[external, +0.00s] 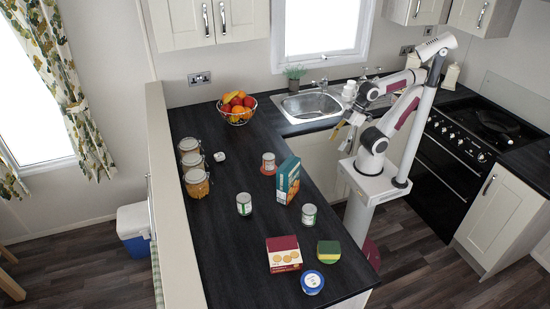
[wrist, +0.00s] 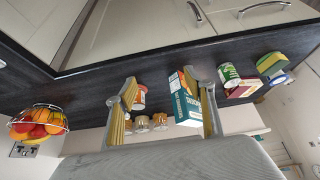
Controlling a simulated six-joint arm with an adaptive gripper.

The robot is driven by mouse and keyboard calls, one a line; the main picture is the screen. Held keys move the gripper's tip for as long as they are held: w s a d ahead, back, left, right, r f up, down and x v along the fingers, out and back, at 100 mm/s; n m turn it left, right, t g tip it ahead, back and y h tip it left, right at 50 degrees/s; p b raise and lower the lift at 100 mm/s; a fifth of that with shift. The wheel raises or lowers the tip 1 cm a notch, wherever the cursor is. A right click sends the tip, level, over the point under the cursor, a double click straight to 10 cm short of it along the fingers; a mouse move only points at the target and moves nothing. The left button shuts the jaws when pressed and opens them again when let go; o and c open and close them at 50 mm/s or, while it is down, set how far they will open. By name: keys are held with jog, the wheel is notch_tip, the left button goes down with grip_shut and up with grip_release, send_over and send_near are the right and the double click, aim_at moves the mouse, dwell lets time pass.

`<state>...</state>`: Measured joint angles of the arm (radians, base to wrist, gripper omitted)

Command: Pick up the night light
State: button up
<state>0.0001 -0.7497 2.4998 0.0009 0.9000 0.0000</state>
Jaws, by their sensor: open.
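A small white rounded object (external: 219,156), which looks like the night light, lies on the dark counter just right of the glass jars in the external view. It is small there, and I cannot make it out in the wrist view. My gripper (external: 342,134) is open and empty, raised near the counter's inner edge, well to the right of the white object. In the wrist view the open fingers (wrist: 163,90) stand apart, with counter items showing beyond them.
Glass jars (external: 190,163) stand along the counter's left side, below a fruit bowl (external: 237,118). A teal box (external: 287,181), several cans (external: 244,204), a cookie box (external: 283,254), a sponge (external: 329,252) and a blue-lidded tin (external: 312,282) stand nearer.

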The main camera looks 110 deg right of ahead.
jog(key=shift+w, duration=0.1)
